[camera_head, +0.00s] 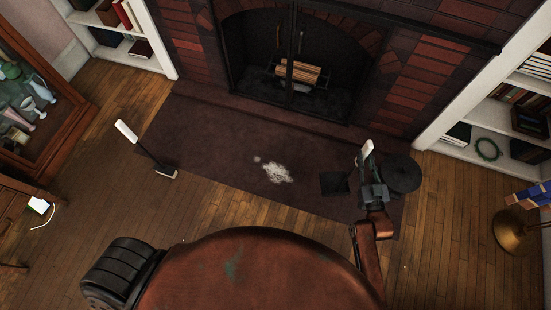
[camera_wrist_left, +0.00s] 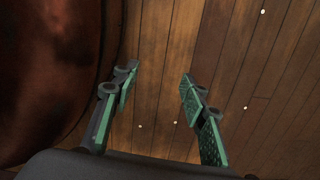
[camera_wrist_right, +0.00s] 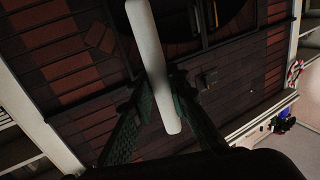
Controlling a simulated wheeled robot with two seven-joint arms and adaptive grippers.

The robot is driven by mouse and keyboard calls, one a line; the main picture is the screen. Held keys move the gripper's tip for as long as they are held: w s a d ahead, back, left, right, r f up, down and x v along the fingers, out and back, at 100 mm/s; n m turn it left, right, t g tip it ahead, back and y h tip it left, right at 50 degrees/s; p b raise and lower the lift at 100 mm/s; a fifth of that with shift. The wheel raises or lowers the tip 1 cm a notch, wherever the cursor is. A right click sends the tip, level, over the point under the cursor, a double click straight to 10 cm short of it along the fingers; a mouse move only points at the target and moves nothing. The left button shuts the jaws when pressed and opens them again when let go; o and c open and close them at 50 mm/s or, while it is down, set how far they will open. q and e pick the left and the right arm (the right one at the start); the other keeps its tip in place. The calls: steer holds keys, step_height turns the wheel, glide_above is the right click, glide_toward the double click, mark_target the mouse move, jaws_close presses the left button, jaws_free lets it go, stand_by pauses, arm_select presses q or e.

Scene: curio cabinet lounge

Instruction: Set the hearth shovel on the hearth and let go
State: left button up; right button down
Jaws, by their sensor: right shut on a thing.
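The hearth shovel has a white handle (camera_head: 368,147) and a dark flat pan (camera_head: 335,184). My right gripper (camera_head: 367,161) is shut on the handle, over the right part of the dark hearth (camera_head: 215,140). The right wrist view shows the white handle (camera_wrist_right: 149,55) between both fingers (camera_wrist_right: 163,88). I cannot tell whether the pan touches the hearth. My left gripper is out of the head view; in the left wrist view it is open and empty (camera_wrist_left: 157,88) above the wooden floor.
A pale ash pile (camera_head: 276,172) lies mid-hearth. A round black object (camera_head: 402,174) is right of my right gripper. The brick fireplace (camera_head: 190,45) is behind. The hearth's left part is mostly clear.

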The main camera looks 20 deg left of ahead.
arm_select(q)
steer(key=shift+s+a+f, duration=0.1)
steer(key=shift+s, duration=0.25)
arm_select(e)
steer(key=shift+w+r, duration=0.15)
steer(key=shift+w, duration=0.1)
steer(key=shift+d, duration=0.1)
steer(key=shift+w+d+f, duration=0.1)
steer(key=shift+w+f, duration=0.1)
arm_select(q)
steer(key=w+d+r+b, duration=0.1)
steer(key=w+r+b, duration=0.4)
steer(key=w+r, duration=0.3)
steer(key=w+d+r+b, duration=0.2)
steer(key=w+r+b, duration=0.1)
steer(key=r, duration=0.5)
steer(key=w+d+r+h+b, duration=0.1)
steer(key=w+d+r+b, duration=0.1)
steer(key=r, duration=0.7)
steer(key=shift+w+r+b, duration=0.15)
steer(key=shift+w+b, duration=0.3)
steer(key=shift+b, duration=0.1)
arm_select(e)
steer(key=w+d+f, duration=0.7)
steer(key=w+f, duration=0.4)
steer(key=f, duration=0.1)
steer(key=shift+d+f, duration=0.3)
steer(key=shift+d, duration=0.05)
steer(key=shift+f, duration=0.1)
